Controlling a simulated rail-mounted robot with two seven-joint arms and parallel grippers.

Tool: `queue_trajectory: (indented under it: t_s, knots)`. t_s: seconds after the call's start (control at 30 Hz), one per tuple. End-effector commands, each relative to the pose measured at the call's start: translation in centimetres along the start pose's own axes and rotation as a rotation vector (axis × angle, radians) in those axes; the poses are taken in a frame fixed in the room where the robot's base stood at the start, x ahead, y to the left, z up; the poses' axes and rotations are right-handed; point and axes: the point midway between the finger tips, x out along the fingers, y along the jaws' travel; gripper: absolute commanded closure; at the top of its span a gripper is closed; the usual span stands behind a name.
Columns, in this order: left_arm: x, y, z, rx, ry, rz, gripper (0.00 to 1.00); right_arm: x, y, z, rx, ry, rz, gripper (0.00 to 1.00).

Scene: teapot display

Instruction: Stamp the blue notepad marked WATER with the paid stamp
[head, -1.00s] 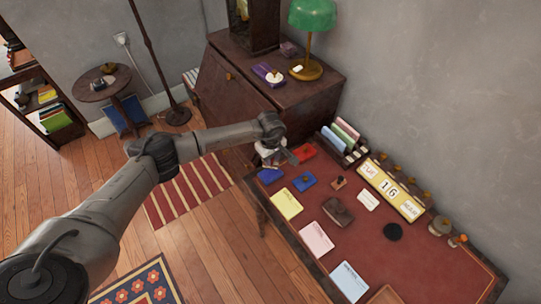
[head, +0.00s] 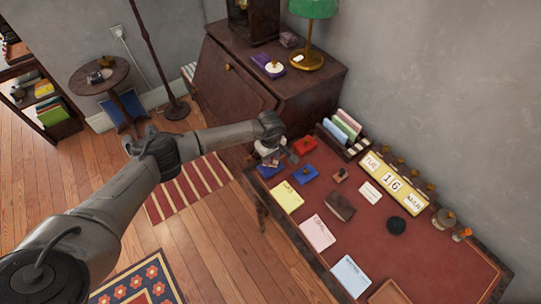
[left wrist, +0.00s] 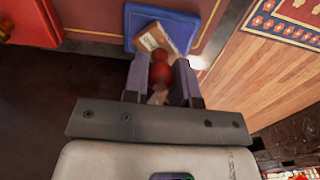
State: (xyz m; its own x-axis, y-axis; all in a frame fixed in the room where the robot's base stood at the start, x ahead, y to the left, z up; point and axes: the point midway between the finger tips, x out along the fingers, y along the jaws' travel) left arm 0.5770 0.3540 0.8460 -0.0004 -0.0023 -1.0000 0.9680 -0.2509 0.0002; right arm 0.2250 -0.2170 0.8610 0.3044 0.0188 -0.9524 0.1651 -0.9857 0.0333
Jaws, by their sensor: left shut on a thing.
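My left gripper (head: 291,156) is over the far left corner of the desk. In the left wrist view, its fingers (left wrist: 161,82) are shut on a round red knob (left wrist: 160,73) with a wooden block (left wrist: 157,38) at its end. In the head view, a blue pad (head: 269,172) is partly hidden by the gripper. A pale blue notepad (head: 351,277) lies on the near part of the desk; its heading is too small to read. My right gripper is out of view.
A yellow notepad (head: 287,195) and pink notepad (head: 318,233) lie along the desk's left edge. A brown rocker-shaped object (head: 340,207), black disc (head: 397,225) and calendar (head: 392,182) stand farther right.

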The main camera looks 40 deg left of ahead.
Motion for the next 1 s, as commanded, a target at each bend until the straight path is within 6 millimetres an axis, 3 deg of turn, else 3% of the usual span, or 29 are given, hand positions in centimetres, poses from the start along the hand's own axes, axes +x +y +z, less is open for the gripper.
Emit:
queue_trajectory:
  t_s: [1.0]
  knots:
    - [0.8, 0.01, -0.02, 0.0, 0.0, 0.0, 0.9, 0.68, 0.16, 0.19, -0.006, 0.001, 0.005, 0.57]
